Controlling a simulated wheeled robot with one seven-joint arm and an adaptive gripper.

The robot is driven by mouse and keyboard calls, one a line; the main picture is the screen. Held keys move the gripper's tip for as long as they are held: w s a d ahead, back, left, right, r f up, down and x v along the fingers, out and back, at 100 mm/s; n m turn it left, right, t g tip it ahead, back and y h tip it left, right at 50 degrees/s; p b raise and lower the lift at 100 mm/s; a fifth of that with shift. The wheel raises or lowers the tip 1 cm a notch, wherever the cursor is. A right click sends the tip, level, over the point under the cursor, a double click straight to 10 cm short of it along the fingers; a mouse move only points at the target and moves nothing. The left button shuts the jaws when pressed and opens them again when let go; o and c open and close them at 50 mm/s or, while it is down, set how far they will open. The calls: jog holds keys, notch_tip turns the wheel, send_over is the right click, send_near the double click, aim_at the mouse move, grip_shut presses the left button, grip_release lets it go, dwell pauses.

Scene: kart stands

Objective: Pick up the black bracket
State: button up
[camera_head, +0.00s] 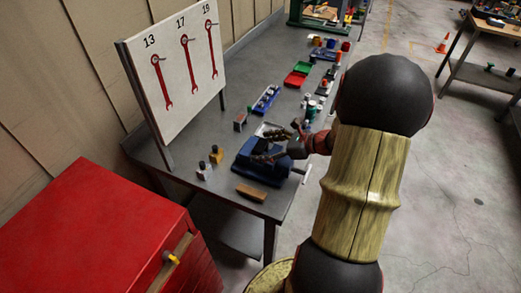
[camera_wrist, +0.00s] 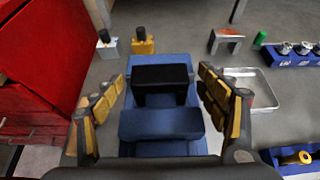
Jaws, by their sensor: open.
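The black bracket (camera_wrist: 160,74) sits on the blue vise (camera_wrist: 160,124) in the wrist view, at its far part. My gripper (camera_wrist: 162,90) is open, with a yellow-and-black finger on each side of the bracket and a visible gap to both. The fingers do not appear to touch it. In the head view my gripper (camera_head: 268,147) is over the blue vise (camera_head: 259,172) near the table's front end. The bracket cannot be made out clearly there.
A yellow block (camera_wrist: 143,42) and a silver block (camera_wrist: 107,43), both black-topped, stand beyond the vise. A grey bracket (camera_wrist: 228,34), metal tray (camera_wrist: 262,92) and blue socket rack (camera_wrist: 291,63) are right. A red cabinet (camera_head: 95,235) stands left of the table; a wooden block (camera_head: 251,192) lies near its edge.

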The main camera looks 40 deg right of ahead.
jog(key=shift+c, duration=0.8)
jog(key=c, duration=1.5)
